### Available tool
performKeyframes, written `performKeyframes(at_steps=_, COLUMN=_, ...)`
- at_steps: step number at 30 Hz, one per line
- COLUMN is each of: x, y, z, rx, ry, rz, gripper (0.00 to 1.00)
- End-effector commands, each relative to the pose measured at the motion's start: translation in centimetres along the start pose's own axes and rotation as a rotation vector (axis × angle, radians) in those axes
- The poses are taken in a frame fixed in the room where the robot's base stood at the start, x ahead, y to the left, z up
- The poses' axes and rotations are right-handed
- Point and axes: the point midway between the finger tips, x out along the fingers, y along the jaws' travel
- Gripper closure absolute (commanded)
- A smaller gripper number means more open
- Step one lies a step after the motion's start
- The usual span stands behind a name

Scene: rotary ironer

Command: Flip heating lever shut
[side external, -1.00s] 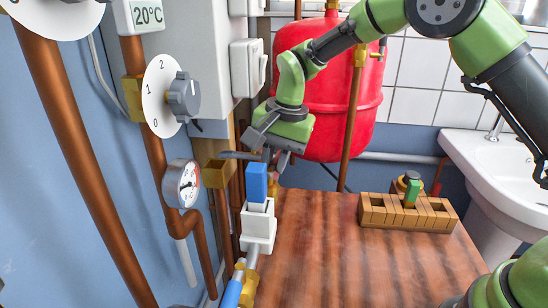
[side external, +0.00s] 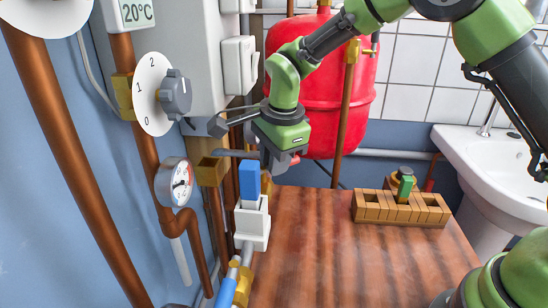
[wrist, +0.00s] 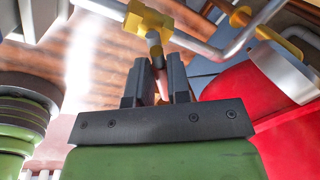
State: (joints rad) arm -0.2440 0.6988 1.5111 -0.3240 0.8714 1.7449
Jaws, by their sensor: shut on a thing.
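In the side external view, a grey lever (side external: 234,153) sticks out to the right from a brass valve block (side external: 212,172) on the wall pipe. My gripper (side external: 268,160) is at the lever's right end, just behind the blue handle. In the wrist view, the two dark fingers of my gripper (wrist: 158,75) are close together around a thin copper-toned piece, which looks like the lever end. A yellow fitting (wrist: 150,20) lies just beyond the fingertips. The exact grip is partly hidden in the side external view.
A blue handle (side external: 250,179) stands upright on a white block (side external: 252,222) close to my gripper. A red tank (side external: 320,90) is behind it. The dial (side external: 153,94) and gauge (side external: 174,183) are at the left.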

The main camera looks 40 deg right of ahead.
Motion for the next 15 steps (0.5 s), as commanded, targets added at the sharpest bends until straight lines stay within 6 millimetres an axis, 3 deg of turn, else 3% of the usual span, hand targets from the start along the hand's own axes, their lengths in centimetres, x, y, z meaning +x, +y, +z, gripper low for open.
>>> performKeyframes(at_steps=15, x=-0.18, y=0.03, z=-0.11, rx=0.045, ry=0.011, rz=-0.002, gripper=1.0)
